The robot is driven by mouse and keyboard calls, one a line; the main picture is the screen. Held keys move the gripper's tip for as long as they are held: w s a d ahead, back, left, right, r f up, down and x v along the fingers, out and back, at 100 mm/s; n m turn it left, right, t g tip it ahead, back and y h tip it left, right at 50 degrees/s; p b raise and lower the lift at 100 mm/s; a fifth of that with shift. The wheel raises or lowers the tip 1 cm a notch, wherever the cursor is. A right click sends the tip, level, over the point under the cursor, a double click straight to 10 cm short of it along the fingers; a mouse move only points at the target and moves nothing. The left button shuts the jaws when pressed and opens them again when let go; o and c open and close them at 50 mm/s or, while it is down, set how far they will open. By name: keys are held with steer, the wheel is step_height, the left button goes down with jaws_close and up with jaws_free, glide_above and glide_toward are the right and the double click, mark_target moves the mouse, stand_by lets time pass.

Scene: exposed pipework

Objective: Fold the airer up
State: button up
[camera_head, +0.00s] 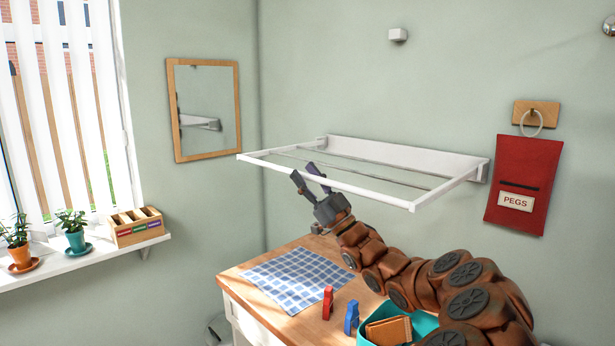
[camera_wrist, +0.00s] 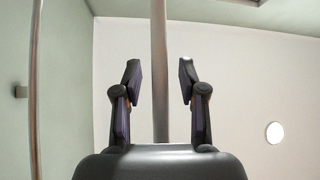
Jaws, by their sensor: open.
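The airer is a white wall-mounted frame, folded out roughly level from its white wall board (camera_head: 400,155). Its front bar (camera_head: 365,193) runs across the near side, with thinner rails behind it. My gripper (camera_head: 307,172) is open at the front bar, left of its middle, pointing up from below. In the wrist view a pale bar (camera_wrist: 159,70) shows between the two spread fingers of my gripper (camera_wrist: 159,75). No gap or contact with the fingers can be made out for sure. The palm hides the bar's lower end.
Below is a wooden worktop (camera_head: 245,281) with a checked cloth (camera_head: 292,280), a red peg (camera_head: 327,303), a blue peg (camera_head: 351,318) and a teal tub (camera_head: 427,322). A red peg bag (camera_head: 523,180) hangs right of the airer. A mirror (camera_head: 205,105) hangs left.

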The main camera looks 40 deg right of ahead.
jaws_close()
steer(key=shift+d, duration=0.1)
stand_by(0.5)
